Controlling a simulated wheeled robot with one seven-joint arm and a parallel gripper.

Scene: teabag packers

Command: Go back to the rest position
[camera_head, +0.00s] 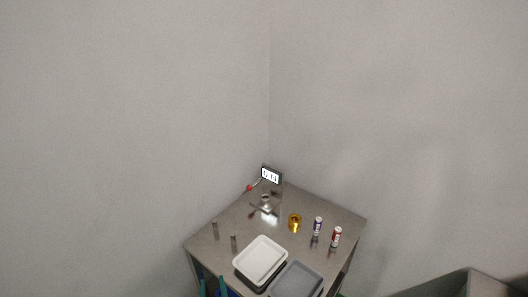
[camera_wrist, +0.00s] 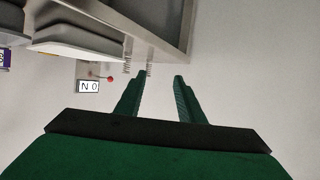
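My gripper (camera_wrist: 160,76) shows in the wrist view as two dark green fingers with a clear gap between them. It is open, and nothing is between the fingers. The wrist view looks upside down, with the metal table (camera_wrist: 167,22) along the top and the fingertips near its edge in the picture. I cannot tell how far they are from it. In the head view, green tips at the bottom edge, left of the table (camera_head: 215,258), look like my gripper's fingers; the rest is cut off.
Plain walls stand behind. A grey box-like edge (camera_head: 470,285) is at lower right.

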